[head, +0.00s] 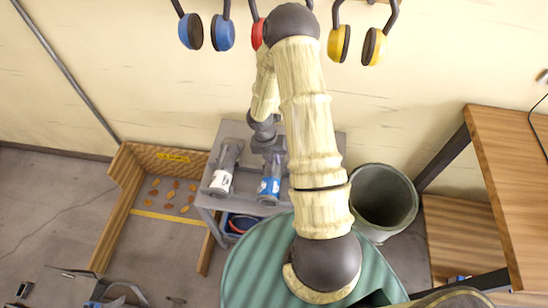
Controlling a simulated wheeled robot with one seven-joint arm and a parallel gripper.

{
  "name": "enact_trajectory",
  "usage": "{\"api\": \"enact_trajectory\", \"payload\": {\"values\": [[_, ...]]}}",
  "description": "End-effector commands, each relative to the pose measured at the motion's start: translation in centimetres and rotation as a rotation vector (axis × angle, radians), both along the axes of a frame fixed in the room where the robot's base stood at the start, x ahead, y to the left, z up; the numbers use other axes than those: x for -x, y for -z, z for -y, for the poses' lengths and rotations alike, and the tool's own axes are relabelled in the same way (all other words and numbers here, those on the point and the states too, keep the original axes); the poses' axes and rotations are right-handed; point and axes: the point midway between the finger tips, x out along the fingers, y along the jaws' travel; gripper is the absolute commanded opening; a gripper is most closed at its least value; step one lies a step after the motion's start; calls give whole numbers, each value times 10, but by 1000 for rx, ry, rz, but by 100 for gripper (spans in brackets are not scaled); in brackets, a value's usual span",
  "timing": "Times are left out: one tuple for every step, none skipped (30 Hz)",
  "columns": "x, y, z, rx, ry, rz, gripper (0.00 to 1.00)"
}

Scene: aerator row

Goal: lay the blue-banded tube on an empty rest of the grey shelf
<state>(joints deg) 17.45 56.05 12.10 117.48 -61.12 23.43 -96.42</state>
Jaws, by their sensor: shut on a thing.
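The grey shelf (233,128) stands against the wall in the middle of the head view, partly hidden by my arm. The blue-banded tube (269,187) is at the shelf's front, right of another tube with a white band (221,180), and points the same way. My gripper (275,160) is shut on the blue-banded tube near its far end. Whether the tube touches the shelf or hangs just above it, I cannot tell. My arm hides the shelf's right part and any rest there.
A grey-green bin (384,197) stands right of the shelf. A wooden-walled bay (150,160) with orange pieces lies to the left. Ear defenders, blue (223,33) and yellow (339,43), hang on the wall above. A wooden table (510,170) is at right.

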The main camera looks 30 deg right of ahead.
Motion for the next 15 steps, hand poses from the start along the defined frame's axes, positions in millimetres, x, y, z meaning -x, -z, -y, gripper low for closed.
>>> {"api": "enact_trajectory", "payload": {"values": [[0, 0, 0, 0, 0, 0, 0], [0, 0, 0, 0, 0, 0, 0], [0, 0, 0, 0, 0, 0, 12], [0, 0, 0, 0, 0, 0, 18], [0, 0, 0, 0, 0, 0, 24], [0, 0, 0, 0, 0, 0, 32], [0, 0, 0, 0, 1, 0, 36], [0, 0, 0, 0, 1, 0, 36], [0, 0, 1, 0, 2, 0, 36], [0, 0, 1, 0, 2, 0, 36], [0, 0, 1, 0, 2, 0, 36], [0, 0, 1, 0, 2, 0, 36], [0, 0, 0, 0, 1, 0, 36], [0, 0, 0, 0, 0, 0, 36], [0, 0, -1, 0, -2, 0, 36]]}}
